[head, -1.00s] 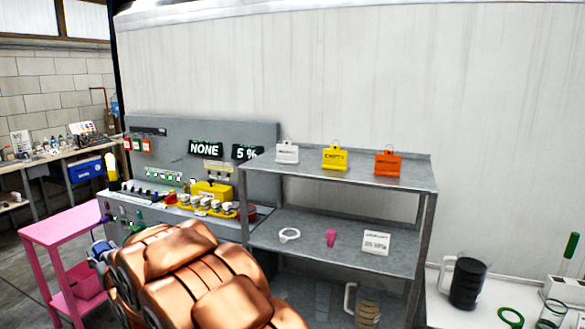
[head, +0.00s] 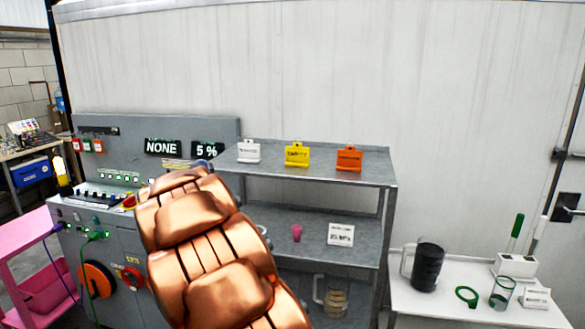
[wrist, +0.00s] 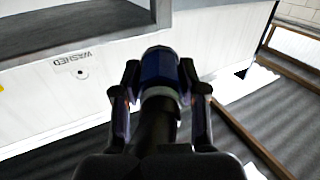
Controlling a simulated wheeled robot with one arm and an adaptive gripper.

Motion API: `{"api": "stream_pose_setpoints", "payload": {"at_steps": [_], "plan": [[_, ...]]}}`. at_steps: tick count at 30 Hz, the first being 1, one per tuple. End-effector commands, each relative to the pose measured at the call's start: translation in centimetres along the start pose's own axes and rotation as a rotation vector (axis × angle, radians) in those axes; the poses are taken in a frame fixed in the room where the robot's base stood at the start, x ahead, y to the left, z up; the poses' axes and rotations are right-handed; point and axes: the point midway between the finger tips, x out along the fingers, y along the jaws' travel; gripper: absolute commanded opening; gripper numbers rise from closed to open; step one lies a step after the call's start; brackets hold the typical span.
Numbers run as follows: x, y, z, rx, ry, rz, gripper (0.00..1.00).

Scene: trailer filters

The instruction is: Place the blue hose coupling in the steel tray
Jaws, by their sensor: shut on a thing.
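My gripper (wrist: 160,84) is shut on the blue hose coupling (wrist: 158,65) in the wrist view. The coupling is a dark blue cylinder with a pale ring below it, gripped between the two fingers and sticking out past their tips. In the head view my copper-coloured arm hides most of the gripper; a small blue bit shows at the arm's far end, in front of the control panel and beside the shelf. I cannot make out a steel tray for certain in either view.
A white table (head: 450,300) with a dark jug (head: 427,266) stands right. A pink cart (head: 25,240) stands left. The wrist view shows a "WASHED" label (wrist: 75,58).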

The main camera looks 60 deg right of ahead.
Motion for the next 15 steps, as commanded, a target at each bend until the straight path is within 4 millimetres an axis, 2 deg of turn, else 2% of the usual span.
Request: {"api": "stream_pose_setpoints", "payload": {"at_steps": [1, 3, 12, 15], "plan": [[0.4, 2.7, -1.4, -0.001, 0.004, 0.047, 0.0], [0.7, 5.9, -2.7, -0.001, 0.004, 0.105, 0.0], [0.4, 18.2, -8.3, -0.001, 0.003, 0.312, 0.0], [-0.1, 21.4, -10.0, -0.003, 0.006, 0.364, 0.0]]}}
